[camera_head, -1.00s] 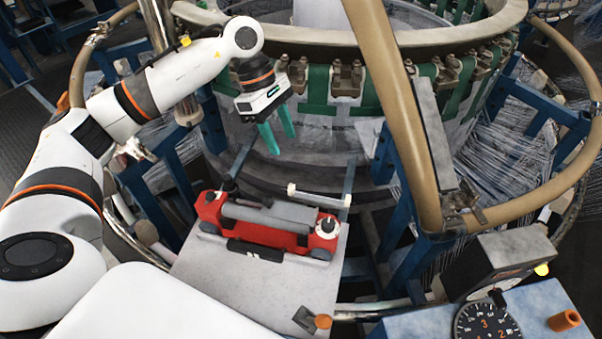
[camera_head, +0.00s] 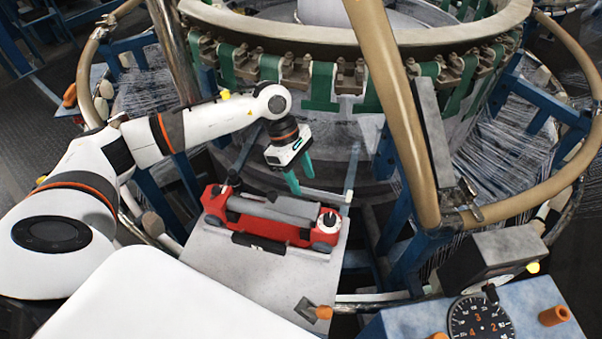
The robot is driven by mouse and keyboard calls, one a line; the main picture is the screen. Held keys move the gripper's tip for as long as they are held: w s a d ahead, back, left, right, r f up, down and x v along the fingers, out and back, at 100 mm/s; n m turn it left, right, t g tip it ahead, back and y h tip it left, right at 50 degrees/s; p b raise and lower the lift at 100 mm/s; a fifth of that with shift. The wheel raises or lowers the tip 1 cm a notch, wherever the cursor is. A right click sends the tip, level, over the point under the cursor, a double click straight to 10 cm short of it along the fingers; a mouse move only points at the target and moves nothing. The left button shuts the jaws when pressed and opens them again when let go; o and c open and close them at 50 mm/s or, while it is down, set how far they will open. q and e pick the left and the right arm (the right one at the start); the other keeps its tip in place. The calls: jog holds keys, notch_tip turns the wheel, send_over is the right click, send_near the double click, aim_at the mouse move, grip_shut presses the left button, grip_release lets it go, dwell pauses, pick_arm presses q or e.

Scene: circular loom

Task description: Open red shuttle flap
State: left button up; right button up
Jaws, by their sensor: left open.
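The red shuttle (camera_head: 266,229) lies on a grey plate (camera_head: 225,263) in the lower middle of the head view. A grey bar-like part (camera_head: 272,211), perhaps its flap, runs along its top between the red ends. A white round knob (camera_head: 328,221) sits on its right end. My left gripper (camera_head: 299,180), with green fingers, points down just above and behind the right half of the shuttle. It is open with nothing between the fingers. I cannot tell whether the fingertips touch the shuttle. My right gripper is out of view.
The circular loom ring (camera_head: 330,40) with green straps stands behind. A tan curved tube (camera_head: 395,110) rises right of the shuttle. A control box with a dial (camera_head: 480,318) is at lower right.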

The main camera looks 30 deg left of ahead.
pick_arm(q)
jog(key=shift+c, duration=0.3)
grip_shut()
dwell(1.0)
jog(key=shift+o, duration=0.3)
grip_release()
jog(key=b+v, duration=0.2)
jog(key=v, duration=1)
jog(key=shift+b, duration=0.4)
